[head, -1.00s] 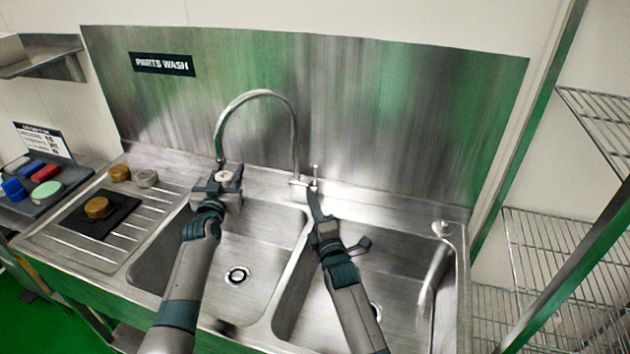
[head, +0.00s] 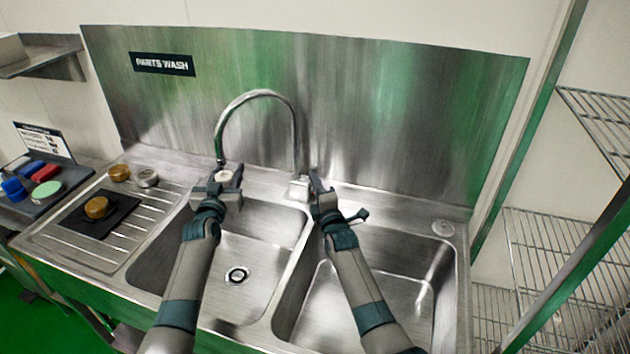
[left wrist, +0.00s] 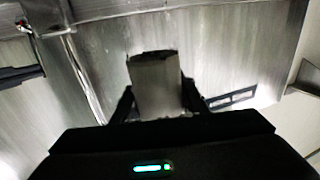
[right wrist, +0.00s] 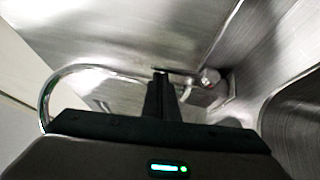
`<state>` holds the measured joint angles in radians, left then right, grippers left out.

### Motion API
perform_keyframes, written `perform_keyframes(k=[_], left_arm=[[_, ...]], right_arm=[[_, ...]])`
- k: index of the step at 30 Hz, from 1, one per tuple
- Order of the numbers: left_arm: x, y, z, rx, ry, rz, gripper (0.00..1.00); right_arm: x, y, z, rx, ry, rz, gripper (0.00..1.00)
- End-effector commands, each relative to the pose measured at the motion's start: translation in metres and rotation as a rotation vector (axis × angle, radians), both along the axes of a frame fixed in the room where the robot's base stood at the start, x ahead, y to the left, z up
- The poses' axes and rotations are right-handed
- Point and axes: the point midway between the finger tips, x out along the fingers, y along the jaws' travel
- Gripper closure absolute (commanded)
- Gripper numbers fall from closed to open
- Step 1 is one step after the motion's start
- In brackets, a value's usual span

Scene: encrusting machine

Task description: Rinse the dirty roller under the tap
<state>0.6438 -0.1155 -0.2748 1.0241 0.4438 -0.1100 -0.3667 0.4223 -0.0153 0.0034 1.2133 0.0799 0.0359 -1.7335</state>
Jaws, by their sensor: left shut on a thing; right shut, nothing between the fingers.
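My left gripper (head: 222,186) is shut on a roller (head: 224,176), pale on top, just below the tap's spout over the left basin. In the left wrist view the roller (left wrist: 157,84) is a grey cylinder with a dark rim between the fingers. The tap (head: 258,92) is a tall curved spout; no water stream shows. My right gripper (head: 317,180) is shut and empty by the tap's base (head: 299,186). The tap's lever is hidden in the head view. In the right wrist view, the closed fingertips (right wrist: 161,76) are close to the tap's base (right wrist: 206,84).
The left basin (head: 250,265) and right basin (head: 400,275) look empty. On the left drainboard are a brown part (head: 97,208) on a black mat (head: 118,222), another brown part (head: 119,172) and a grey one (head: 147,177). Wire shelves (head: 560,240) stand at right.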

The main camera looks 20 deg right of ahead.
Motion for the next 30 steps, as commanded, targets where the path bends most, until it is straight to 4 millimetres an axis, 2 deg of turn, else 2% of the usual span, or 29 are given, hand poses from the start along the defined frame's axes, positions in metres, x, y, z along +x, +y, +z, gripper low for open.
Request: perform_keyframes(k=[5,16,30], left_arm=[[0.0,0.0,0.001,0.0,-0.001,0.0,0.86],[0.0,0.0,0.001,0.0,-0.001,0.0,0.86],[0.0,0.0,0.001,0.0,-0.001,0.0,0.86]], right_arm=[[0.001,-0.001,0.001,0.003,0.004,0.0,1.0],[0.016,-0.014,0.008,0.078,0.115,0.0,1.0],[0.019,-0.017,0.012,0.091,0.129,-0.004,1.0]])
